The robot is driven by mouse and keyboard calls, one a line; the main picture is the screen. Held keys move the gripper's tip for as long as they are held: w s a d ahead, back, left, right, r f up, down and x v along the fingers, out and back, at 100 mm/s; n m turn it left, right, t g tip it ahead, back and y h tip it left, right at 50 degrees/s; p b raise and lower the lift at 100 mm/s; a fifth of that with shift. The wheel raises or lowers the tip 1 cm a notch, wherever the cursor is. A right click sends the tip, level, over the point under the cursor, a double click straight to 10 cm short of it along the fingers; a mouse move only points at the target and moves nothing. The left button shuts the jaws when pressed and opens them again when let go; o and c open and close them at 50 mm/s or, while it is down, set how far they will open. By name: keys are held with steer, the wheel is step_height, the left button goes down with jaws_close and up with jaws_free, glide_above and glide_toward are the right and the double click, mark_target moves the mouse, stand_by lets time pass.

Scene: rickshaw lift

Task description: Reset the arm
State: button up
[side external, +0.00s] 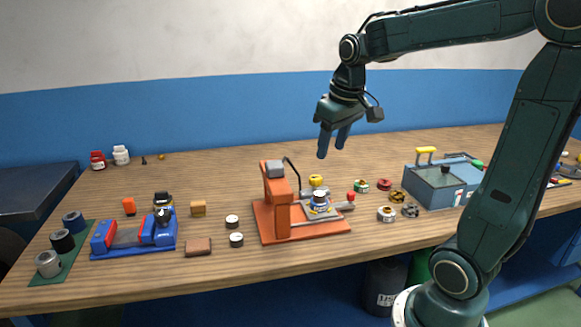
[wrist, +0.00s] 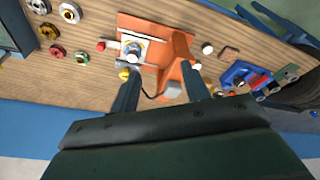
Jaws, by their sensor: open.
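My gripper (side external: 333,143) hangs in the air above the back of the wooden table, fingers pointing down. Its two fingers are apart with nothing between them; they also show in the wrist view (wrist: 160,93). My arm reaches in from the right. Below and in front of the gripper stands an orange press-like device (side external: 274,205) with a grey block on top and a black cable. A small metal and blue part sits on its plate (side external: 320,202). In the wrist view the orange device (wrist: 180,65) lies just beyond the fingertips, apart from them.
A blue vise (side external: 135,236) and a green mat with cylinders (side external: 62,245) stand at the left. A grey-blue box with a yellow handle (side external: 435,180) stands right. Several small rings and caps lie around the orange device. The table's back strip is mostly clear.

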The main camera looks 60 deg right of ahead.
steer(key=s+a+f+n+t+y, duration=0.1)
steer(key=s+a+n+t, duration=0.1)
steer(key=s+a, duration=0.9)
steer(key=shift+s+a+f+n+t, duration=0.25)
steer(key=shift+a+n+t, duration=0.2)
steer(key=shift+a, duration=0.6)
